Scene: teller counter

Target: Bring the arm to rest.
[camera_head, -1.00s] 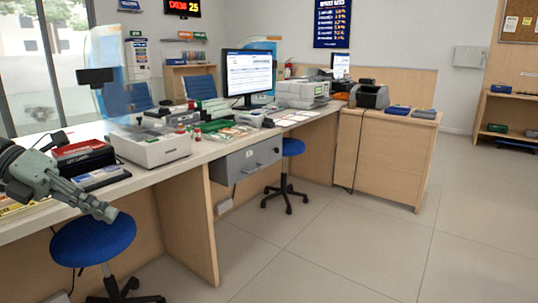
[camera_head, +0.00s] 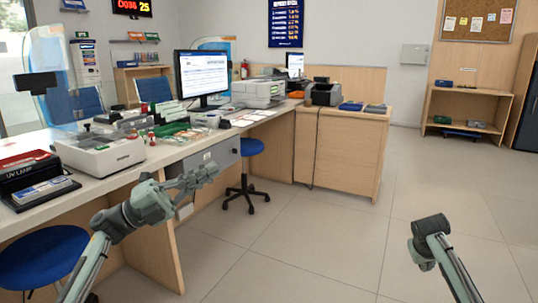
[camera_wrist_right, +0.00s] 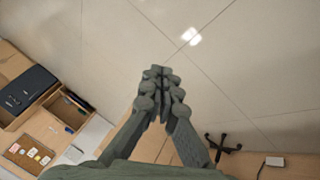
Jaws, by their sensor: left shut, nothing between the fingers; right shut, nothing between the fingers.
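My left gripper (camera_head: 197,178) is in the head view, in front of the counter's front edge. Its fingers are shut and hold nothing. The left arm rises from the bottom left. My right arm (camera_head: 432,240) shows at the lower right over bare floor; the right gripper itself is not visible there. In the right wrist view my right gripper (camera_wrist_right: 160,82) has its fingers together, empty, with floor tiles behind them.
The counter (camera_head: 125,175) runs along the left, with a white machine (camera_head: 100,152) and a monitor (camera_head: 202,75). Blue stools (camera_head: 45,255) and (camera_head: 249,147) stand by it. A low cabinet (camera_head: 345,150) is beyond. The tiled floor (camera_head: 325,245) at centre and right is clear.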

